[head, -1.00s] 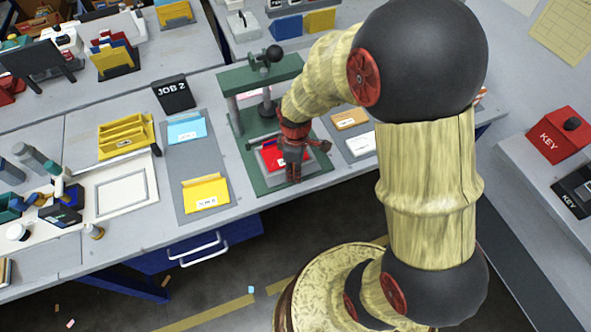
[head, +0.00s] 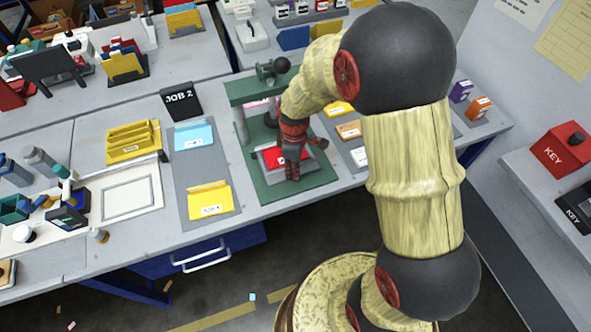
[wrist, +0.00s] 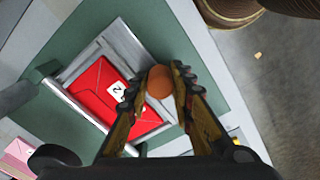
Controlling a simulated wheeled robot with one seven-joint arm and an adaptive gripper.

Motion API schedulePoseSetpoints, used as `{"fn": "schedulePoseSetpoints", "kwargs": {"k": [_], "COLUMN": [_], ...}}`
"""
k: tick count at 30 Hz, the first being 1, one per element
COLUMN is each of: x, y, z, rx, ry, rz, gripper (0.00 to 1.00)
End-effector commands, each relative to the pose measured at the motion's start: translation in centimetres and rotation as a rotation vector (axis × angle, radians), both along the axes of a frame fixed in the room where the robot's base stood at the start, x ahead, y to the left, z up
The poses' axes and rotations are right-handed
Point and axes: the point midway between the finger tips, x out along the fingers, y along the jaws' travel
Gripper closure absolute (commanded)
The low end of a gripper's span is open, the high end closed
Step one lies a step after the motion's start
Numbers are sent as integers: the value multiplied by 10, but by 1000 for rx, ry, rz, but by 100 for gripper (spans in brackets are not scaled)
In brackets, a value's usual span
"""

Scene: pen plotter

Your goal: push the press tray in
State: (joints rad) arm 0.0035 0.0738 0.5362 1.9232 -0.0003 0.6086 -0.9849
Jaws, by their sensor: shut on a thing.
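The press tray (wrist: 124,40) is a grey metal tray carrying a red envelope (wrist: 92,88) with a white label reading 2. It lies on the green base of the press (head: 312,194), partly out in front of the press (head: 243,92). A round orange-brown knob (wrist: 160,83) is at the tray's outer edge. My gripper (wrist: 155,82) is shut on this knob, with one finger on either side. In the head view my gripper (head: 292,172) hides the knob and part of the tray.
Left of the press, a grey mat (head: 190,165) holds blue and yellow folders. A black JOB 2 sign (head: 180,102) stands behind it. Cards lie on another mat to the right. The press's ball-topped lever (head: 281,65) stands above. Green base in front of the tray is bare.

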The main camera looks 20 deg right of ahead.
Motion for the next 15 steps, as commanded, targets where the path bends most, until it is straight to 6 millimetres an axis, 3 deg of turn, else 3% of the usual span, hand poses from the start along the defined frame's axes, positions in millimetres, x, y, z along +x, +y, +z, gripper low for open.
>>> {"fn": "schedulePoseSetpoints", "kwargs": {"k": [11, 15], "x": [0, 0], "y": [0, 0], "z": [0, 0], "rx": [0, 0], "ry": [0, 0], "rz": [0, 0], "gripper": [58, 58]}}
